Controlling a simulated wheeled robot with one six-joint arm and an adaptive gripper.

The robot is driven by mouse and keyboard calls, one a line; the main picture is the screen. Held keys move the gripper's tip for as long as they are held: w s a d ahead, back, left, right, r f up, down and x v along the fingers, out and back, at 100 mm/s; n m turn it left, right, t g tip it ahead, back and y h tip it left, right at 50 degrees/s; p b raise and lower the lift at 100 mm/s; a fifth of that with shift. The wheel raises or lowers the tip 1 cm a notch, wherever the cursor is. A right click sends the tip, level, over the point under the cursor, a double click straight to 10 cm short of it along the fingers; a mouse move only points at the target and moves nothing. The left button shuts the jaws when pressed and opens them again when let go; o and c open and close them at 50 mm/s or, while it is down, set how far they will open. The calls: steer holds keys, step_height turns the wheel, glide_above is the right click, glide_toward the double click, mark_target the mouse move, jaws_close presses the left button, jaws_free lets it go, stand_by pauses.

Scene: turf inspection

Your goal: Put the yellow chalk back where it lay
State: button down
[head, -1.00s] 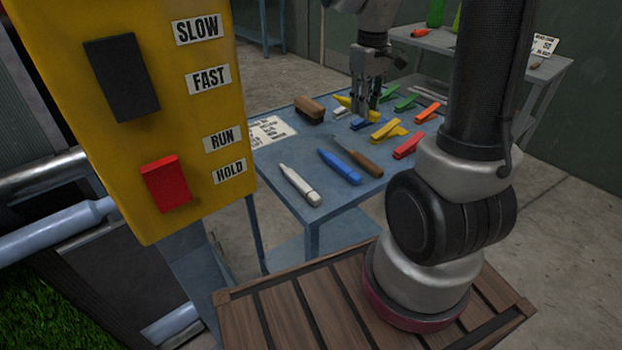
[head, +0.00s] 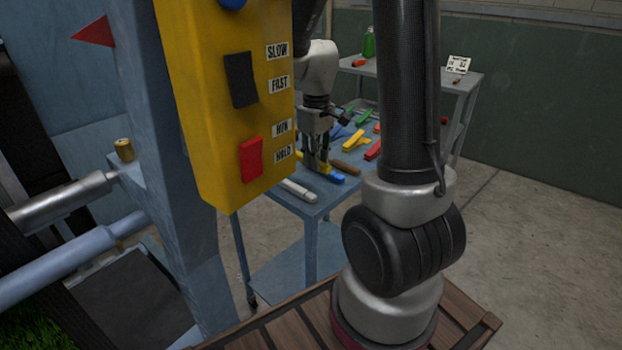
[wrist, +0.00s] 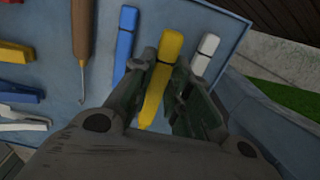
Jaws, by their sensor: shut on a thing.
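My gripper (head: 317,167) is over the blue-grey table and shut on the yellow chalk (wrist: 171,48). In the wrist view the chalk lies between the two fingers, its thick end pointing away from the palm. The blue chalk (wrist: 124,44) is to its left and the white chalk (wrist: 205,52) to its right, both apart from it. In the head view my fingers hide most of the yellow chalk. The blue chalk (head: 330,175) and white chalk (head: 298,190) show there near the table's front edge. I cannot tell whether the yellow chalk touches the tabletop.
A wooden-handled hook (wrist: 81,35) lies left of the blue chalk. Several coloured clips, including a yellow one (head: 355,141) and a red one (head: 373,149), lie farther back. The yellow control box (head: 225,110) stands close in front, left of my gripper. A second table (head: 425,76) is behind.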

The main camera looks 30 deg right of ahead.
mark_target(315, 185)
step_height(315, 185, down, 2)
steer(key=shift+s+a, duration=0.15)
steer(key=shift+f, duration=1.65)
steer(key=shift+f, duration=0.1)
steer(key=c, duration=1.3)
jaws_free()
steer(key=shift+c, duration=0.2)
step_height(315, 185, up, 12)
steer(key=shift+f, duration=0.15)
steer(key=s+a+r+m+t, duration=0.1)
steer(key=s+r, duration=0.3)
steer(key=s, duration=0.4)
steer(key=s+a+r+m+t, duration=0.2)
steer(key=s+r, duration=0.3)
steer(key=s, duration=0.3)
steer(key=shift+s+t, duration=0.25)
steer(key=shift+t, duration=0.35)
